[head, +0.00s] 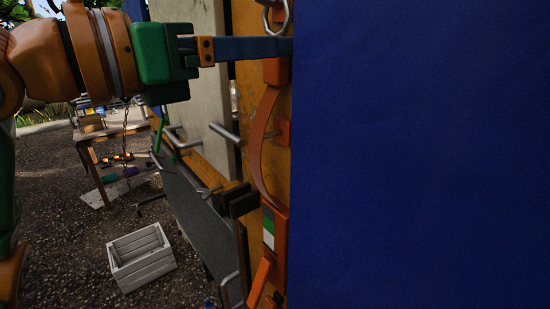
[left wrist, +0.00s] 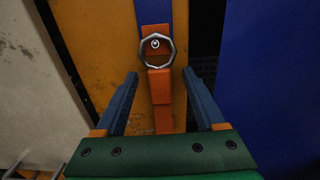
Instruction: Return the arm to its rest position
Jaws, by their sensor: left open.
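My left arm comes in from the left in the head view, with an orange wrist and a green gripper body. My left gripper (head: 285,48) has blue fingers and reaches to the edge of the orange panel beside the blue surface. In the left wrist view my left gripper (left wrist: 160,82) is open, its two fingers apart and empty. Between and beyond the fingers hangs an orange strap (left wrist: 160,90) with a metal ring (left wrist: 157,47). The ring also shows at the top of the head view (head: 276,18). My right gripper is not in view.
A large blue surface (head: 420,150) fills the right half of the head view. An orange panel (head: 248,105) with handles stands beside it. A white crate (head: 140,258) sits on the gravel. A wooden table (head: 105,130) stands behind.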

